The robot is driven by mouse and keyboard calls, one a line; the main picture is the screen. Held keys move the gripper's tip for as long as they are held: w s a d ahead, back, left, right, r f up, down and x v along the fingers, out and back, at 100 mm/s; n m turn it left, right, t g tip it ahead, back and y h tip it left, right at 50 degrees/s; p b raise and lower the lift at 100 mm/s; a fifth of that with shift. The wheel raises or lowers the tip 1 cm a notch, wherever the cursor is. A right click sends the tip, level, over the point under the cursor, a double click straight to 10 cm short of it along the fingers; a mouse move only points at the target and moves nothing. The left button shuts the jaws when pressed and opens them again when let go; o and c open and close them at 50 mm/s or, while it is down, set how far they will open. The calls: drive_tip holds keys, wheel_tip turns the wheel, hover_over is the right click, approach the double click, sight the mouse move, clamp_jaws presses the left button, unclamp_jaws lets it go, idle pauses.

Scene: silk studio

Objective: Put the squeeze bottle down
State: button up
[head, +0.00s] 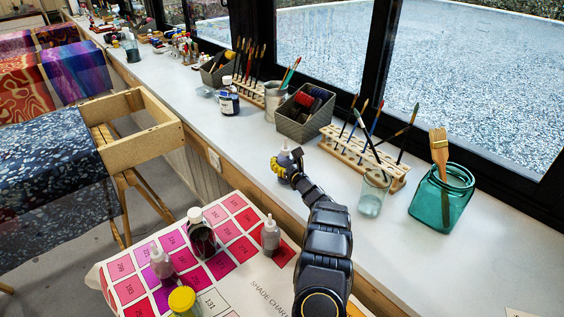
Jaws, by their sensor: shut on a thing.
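My gripper (281,168) reaches over the white counter near its front edge, and its yellow-tipped fingers are shut on a small squeeze bottle (285,158). The bottle's pale, pointed top shows above the fingers and looks about upright. My fingers hide most of its lower body, so I cannot tell whether its base touches the counter. Two similar squeeze bottles stand on the shade chart (215,303): one with pinkish contents (162,267) at the left and a grey one (270,237) nearer my arm.
A dark jar (201,236) and a yellow-lidded jar (184,303) stand on the chart. On the counter, a grey basket (304,115), a wooden brush rack (350,155), a glass (373,195) and a teal jar (440,203) stand behind and right. Bare counter lies left of my gripper.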

drive_tip(key=shift+f, duration=0.5)
drive_tip(key=shift+f, duration=0.1)
drive_tip(key=o, duration=1.3)
